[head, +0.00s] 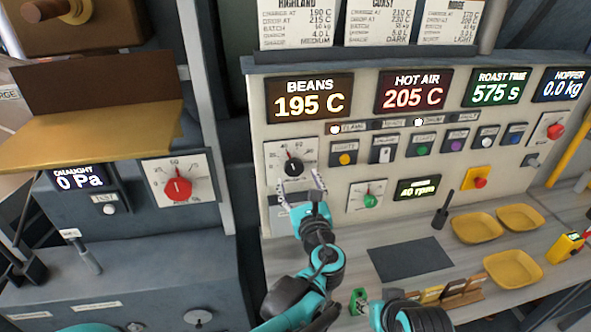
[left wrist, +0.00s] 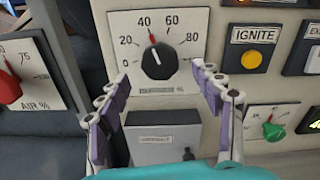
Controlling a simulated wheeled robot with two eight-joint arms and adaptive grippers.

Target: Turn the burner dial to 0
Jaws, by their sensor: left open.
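The burner dial (head: 293,167) is a black knob on a white scale plate on the roaster panel, under the BEANS display. In the left wrist view the dial (left wrist: 158,62) shows its red pointer a little past 40, left of straight up. The 0 mark is at the lower left of the scale. My left gripper (head: 299,187) is open and empty, just below and in front of the dial. In the left wrist view its two fingers stand apart on either side below the knob, not touching it. My right gripper does not show.
The ignite button (left wrist: 257,60) is right of the dial, and a small grey box (left wrist: 163,146) is below it. A red air dial (head: 177,189) is on the left cabinet. A green dial (head: 370,201) is lower right. Yellow trays (head: 478,228) stand on the bench.

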